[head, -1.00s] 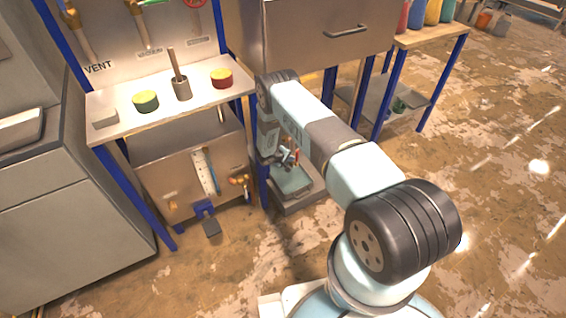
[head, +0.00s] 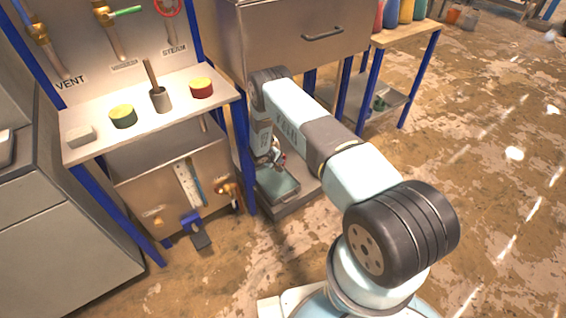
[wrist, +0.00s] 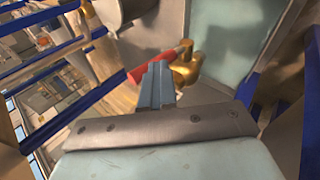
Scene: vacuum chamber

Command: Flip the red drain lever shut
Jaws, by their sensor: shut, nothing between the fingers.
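The red drain lever (wrist: 158,61) shows in the wrist view as a red handle beside a brass valve body (wrist: 187,66). My gripper (wrist: 156,76) is shut and empty, with its fingertips in front of the handle and left of the brass part. I cannot tell whether they touch it. In the head view my gripper (head: 276,157) hangs low under the steel chamber, above a shallow tray. A small patch of red shows beside it there, mostly hidden by my wrist.
The grey floor tray (head: 287,202) lies beneath my gripper. The floor at right is open.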

